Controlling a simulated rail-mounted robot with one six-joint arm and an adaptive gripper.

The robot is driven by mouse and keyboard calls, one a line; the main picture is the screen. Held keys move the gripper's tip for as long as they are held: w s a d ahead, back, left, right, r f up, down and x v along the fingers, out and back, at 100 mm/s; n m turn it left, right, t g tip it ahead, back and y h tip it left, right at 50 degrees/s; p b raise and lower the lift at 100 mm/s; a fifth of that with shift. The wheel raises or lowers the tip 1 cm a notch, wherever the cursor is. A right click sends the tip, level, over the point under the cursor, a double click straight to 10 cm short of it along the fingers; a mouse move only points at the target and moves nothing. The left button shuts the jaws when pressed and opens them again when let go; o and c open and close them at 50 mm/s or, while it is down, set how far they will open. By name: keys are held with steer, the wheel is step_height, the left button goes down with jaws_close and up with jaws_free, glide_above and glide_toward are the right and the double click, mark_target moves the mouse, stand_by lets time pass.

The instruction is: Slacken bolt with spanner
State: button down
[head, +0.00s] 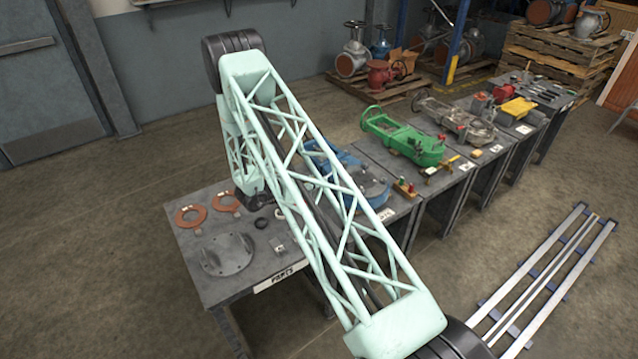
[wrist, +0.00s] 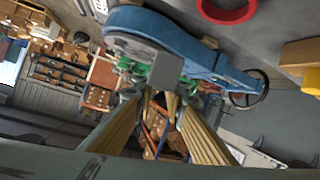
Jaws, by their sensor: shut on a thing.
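My gripper (wrist: 160,98) shows in the wrist view, its long yellowish fingers converging at the middle. It is shut on a grey block-like thing (wrist: 167,70) at the fingertips. I cannot tell whether this is the spanner's end. Beyond it is a blue valve body (wrist: 195,42) with a dark handwheel (wrist: 250,92); this view is steeply tilted. I cannot tell whether the held thing touches the valve. No bolt can be made out clearly. In the head view the blue valve (head: 376,194) lies on a bench, partly behind my lattice arm, which hides my gripper.
A grey parts table (head: 215,288) holds reddish rings (head: 191,216) and a round flange plate (head: 227,254). A green valve body (head: 412,144) lies on the bench right of the blue one. Rails (head: 545,270) lie on the floor at right. The left floor is clear.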

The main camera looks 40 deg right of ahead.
steer(key=shift+a+r, duration=0.1)
steer(key=shift+r, duration=0.2)
stand_by(0.4)
